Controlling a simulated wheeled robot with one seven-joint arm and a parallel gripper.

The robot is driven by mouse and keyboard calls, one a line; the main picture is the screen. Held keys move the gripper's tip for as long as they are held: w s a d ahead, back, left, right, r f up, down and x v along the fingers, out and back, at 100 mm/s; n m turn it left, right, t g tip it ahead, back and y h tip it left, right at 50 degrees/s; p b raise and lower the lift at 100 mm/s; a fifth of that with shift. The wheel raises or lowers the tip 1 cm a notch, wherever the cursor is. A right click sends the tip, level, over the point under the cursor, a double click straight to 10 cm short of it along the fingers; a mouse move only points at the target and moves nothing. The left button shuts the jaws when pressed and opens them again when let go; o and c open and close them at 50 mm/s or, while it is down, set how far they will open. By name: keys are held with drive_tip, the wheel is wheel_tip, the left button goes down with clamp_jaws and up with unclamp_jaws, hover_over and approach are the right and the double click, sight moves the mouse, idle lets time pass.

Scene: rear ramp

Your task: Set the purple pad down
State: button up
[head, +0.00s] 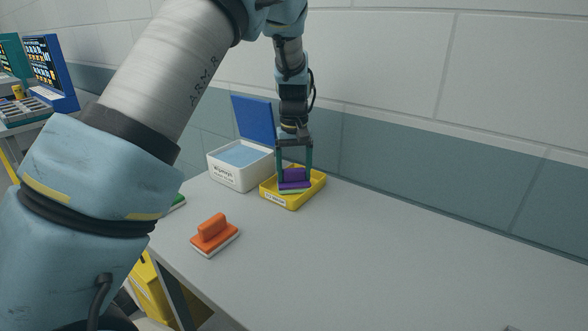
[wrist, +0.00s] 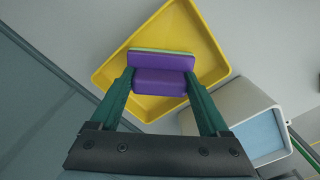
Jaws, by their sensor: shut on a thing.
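The purple pad (head: 293,183) has a block handle on top and a pale green underside. It is at the yellow tray (head: 313,186) near the wall. My gripper (head: 294,175) is shut on the pad's handle from above. In the wrist view the purple pad (wrist: 162,74) lies between the two green fingers of my gripper (wrist: 163,82), over the inside of the yellow tray (wrist: 203,47). I cannot tell whether the pad touches the tray floor.
A white box (head: 240,168) with a raised blue lid (head: 254,119) stands just left of the tray. An orange pad (head: 213,236) sits on the grey table (head: 380,260) nearer me. A green thing (head: 178,202) is partly hidden by my arm. The table's right side is mostly clear.

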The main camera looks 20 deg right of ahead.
sight(294, 170)
drive_tip(key=shift+f, duration=0.2)
drive_tip(key=o, duration=1.2)
drive_tip(key=shift+c, duration=0.2)
wheel_tip(294, 170, up, 12)
drive_tip(key=b, duration=0.2)
drive_tip(key=a+f+n, duration=0.1)
drive_tip(key=a+f, duration=0.1)
drive_tip(key=a, duration=0.9)
drive_tip(key=a+f+n, duration=0.1)
drive_tip(key=a+f, duration=0.2)
drive_tip(key=a, duration=0.8)
drive_tip(key=s+a+f+t, duration=0.1)
drive_tip(key=s+a+f, duration=0.3)
drive_tip(key=s+a, duration=0.6)
drive_tip(key=a, duration=0.4)
drive_tip(key=shift+s+a+t, duration=0.3)
drive_tip(key=shift+s, duration=0.05)
drive_tip(key=shift+f, duration=0.1)
